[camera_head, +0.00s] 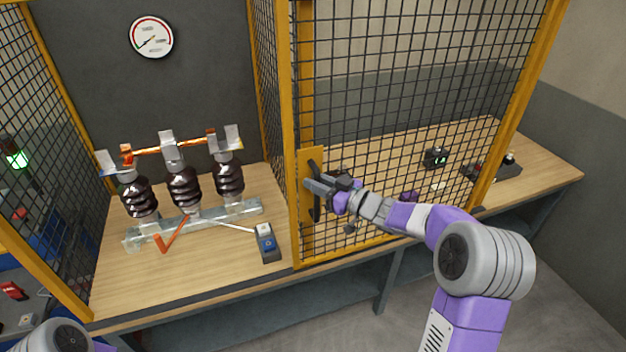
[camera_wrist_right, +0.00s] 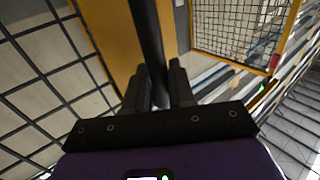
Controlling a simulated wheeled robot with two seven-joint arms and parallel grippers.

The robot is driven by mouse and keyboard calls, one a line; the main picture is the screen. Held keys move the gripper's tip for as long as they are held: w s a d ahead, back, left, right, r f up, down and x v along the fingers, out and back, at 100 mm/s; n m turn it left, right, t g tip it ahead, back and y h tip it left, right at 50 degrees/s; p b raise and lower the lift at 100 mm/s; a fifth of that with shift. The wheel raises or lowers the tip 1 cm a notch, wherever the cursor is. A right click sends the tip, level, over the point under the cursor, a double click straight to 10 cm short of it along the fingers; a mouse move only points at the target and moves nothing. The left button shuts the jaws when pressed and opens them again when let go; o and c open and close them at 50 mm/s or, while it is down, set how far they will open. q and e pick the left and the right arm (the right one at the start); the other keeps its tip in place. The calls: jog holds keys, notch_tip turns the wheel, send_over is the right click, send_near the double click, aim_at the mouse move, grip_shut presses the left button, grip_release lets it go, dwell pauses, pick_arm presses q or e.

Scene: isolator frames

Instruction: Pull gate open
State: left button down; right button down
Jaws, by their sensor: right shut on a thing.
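The gate (camera_head: 405,75) is a yellow frame with dark wire mesh. In the right wrist view the handle (camera_wrist_right: 148,40) runs between the two fingers (camera_wrist_right: 160,85). The fingers hide part of the handle. My left gripper is out of view; only a piece of my left arm shows at the bottom left.
A gauge (camera_head: 151,37) hangs on the wall. Small devices (camera_head: 436,158) stand on the wooden bench (camera_head: 545,172) at right. Another mesh panel (camera_head: 40,140) stands at left.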

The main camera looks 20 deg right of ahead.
jog(key=shift+d+r, duration=0.15)
jog(key=c, duration=1.1)
grip_release()
jog(key=shift+w, duration=0.1)
jog(key=v, duration=0.7)
jog(key=shift+s, duration=0.3)
jog(key=shift+d, duration=0.1)
